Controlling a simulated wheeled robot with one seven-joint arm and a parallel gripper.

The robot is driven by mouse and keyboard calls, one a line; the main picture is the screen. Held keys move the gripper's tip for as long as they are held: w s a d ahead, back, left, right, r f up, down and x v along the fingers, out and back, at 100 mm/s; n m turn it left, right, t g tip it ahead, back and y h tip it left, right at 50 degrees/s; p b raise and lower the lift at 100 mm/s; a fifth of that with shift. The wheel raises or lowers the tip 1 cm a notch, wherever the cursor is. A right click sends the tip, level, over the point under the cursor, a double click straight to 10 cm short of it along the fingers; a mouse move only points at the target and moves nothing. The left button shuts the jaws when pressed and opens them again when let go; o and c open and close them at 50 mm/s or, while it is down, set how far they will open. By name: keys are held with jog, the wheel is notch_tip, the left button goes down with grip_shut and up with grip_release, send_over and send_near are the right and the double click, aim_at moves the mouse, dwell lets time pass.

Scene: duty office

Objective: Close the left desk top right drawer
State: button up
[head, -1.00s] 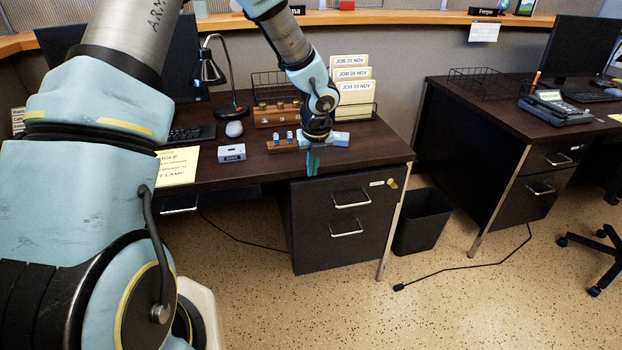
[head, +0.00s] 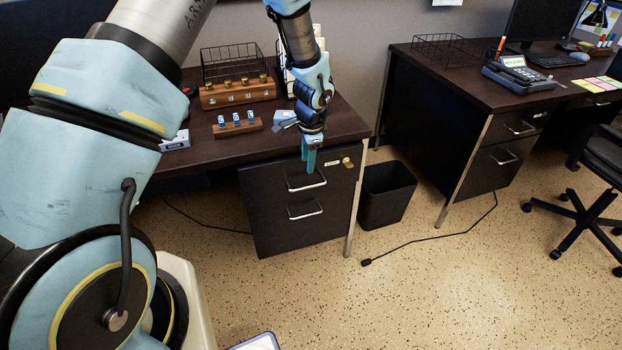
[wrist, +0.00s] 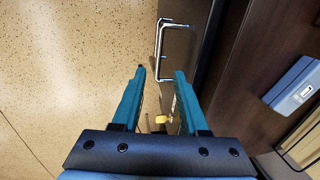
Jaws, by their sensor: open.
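The left desk's top right drawer (head: 275,184) has a dark front with a metal bar handle (head: 306,183). I cannot tell clearly whether it stands out from the cabinet. My gripper (head: 310,162) points down in front of the drawer's upper part, close to the handle. In the wrist view its two teal fingers (wrist: 159,72) are apart with nothing between the tips. The drawer handle (wrist: 176,22) shows beyond the fingertips. A yellow-tagged key (wrist: 163,119) at the lock shows between the fingers, lower down.
A second drawer with its own handle (head: 305,211) lies below. A black bin (head: 385,196) stands right of the desk leg. Several small items, including a wooden block with blue-topped pieces (head: 237,127), stand on the desk. Speckled floor in front is mostly clear.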

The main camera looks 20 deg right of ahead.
aim_at(306, 187)
jog(key=f, duration=0.3)
jog(key=w+f+p, duration=0.1)
jog(key=f, duration=0.3)
jog(key=w+f, duration=0.1)
jog(key=f, duration=0.2)
jog(key=shift+d+f+p, duration=0.1)
jog(key=shift+f+p, duration=0.05)
jog(key=shift+p, duration=0.25)
jog(key=shift+s, duration=0.1)
jog(key=shift+c, duration=0.2)
grip_shut()
dwell(0.6)
